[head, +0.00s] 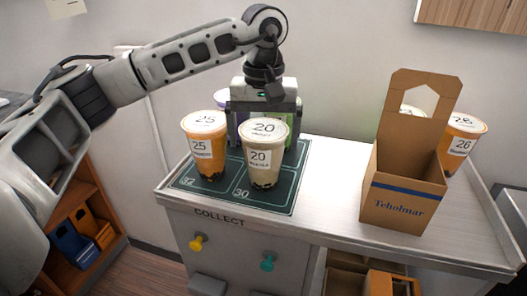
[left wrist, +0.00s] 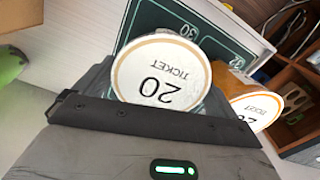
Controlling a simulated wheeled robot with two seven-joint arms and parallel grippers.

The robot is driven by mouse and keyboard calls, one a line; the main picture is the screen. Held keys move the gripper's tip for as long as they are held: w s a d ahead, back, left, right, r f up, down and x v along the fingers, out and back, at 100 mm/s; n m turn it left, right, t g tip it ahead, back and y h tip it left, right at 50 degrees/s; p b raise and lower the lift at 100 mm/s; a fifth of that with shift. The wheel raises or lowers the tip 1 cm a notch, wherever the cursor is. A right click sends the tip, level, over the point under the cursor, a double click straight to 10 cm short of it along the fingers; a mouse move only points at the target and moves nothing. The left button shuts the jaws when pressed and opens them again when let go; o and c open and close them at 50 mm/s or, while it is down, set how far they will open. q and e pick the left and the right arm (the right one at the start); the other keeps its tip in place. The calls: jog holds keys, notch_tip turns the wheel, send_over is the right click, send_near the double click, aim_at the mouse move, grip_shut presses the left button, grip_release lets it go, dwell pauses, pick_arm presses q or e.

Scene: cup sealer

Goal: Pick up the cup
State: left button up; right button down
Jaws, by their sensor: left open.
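A cup with a beige drink and lid marked 20 (head: 262,158) stands upright on the dark green mat (head: 215,196). An orange cup labelled 25 (head: 206,148) stands close to its left. My left gripper (head: 264,118) is open and points down just behind the 20 cup, its fingers spread to either side. In the left wrist view the 20 lid (left wrist: 160,72) lies at the mouth of the gripper, and the orange cup's lid (left wrist: 256,110) is beside it. I cannot tell whether the fingers touch the cup. My right gripper is not in view.
Bare counter separates mat and carrier.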

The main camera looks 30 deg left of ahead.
pick_arm(q)
jog(key=shift+f, duration=0.35)
jog(key=shift+r, duration=0.1)
jog(key=c, duration=1.1)
